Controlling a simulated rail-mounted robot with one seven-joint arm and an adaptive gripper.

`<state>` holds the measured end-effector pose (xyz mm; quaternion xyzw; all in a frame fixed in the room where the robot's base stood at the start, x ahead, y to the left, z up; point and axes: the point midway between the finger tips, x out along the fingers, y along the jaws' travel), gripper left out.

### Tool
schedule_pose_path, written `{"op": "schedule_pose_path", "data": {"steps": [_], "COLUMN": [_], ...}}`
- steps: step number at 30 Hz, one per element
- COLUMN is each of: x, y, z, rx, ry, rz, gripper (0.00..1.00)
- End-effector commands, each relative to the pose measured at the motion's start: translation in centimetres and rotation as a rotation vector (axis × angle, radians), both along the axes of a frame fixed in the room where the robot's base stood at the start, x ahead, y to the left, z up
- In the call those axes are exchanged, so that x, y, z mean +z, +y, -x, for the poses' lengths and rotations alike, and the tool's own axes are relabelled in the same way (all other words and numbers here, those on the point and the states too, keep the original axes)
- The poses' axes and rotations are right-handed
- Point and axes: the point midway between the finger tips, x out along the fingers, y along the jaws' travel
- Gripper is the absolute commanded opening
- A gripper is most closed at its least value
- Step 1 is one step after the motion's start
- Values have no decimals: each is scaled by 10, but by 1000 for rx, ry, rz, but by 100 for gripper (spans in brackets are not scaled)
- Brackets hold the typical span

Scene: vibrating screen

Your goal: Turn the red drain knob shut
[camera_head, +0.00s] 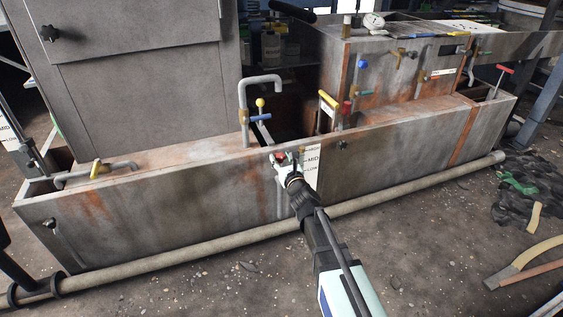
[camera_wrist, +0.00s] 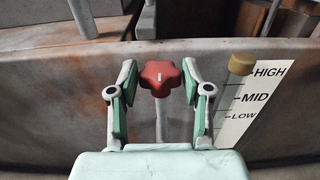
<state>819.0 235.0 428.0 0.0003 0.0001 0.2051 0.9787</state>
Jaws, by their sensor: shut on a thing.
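The red drain knob (camera_wrist: 160,77) is a lobed red handle with a small white mark, on a grey stem in front of the tank wall. My gripper (camera_wrist: 157,84) has one green-padded finger on each side of the knob and is shut on it. In the head view my gripper (camera_head: 286,161) reaches the front wall of the long tank, and a bit of the red knob (camera_head: 279,157) shows there, partly hidden by the fingers.
A white level gauge (camera_wrist: 252,103) marked HIGH, MID and LOW stands just right of my gripper, with a brown float near HIGH. A long pipe (camera_head: 150,262) runs along the tank's foot. A bent pipe (camera_head: 243,95) and a blue-handled valve (camera_head: 259,118) rise behind the wall.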

Motion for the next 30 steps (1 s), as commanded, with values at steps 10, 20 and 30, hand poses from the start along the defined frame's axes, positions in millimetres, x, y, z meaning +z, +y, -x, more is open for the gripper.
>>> {"op": "schedule_pose_path", "data": {"steps": [10, 20, 30], "x": [1, 0, 1], "y": [1, -1, -15], "z": [0, 1, 36], "rx": [1, 1, 0], "ry": [-1, 0, 1], "rz": [0, 0, 0], "gripper": [60, 60, 60]}}
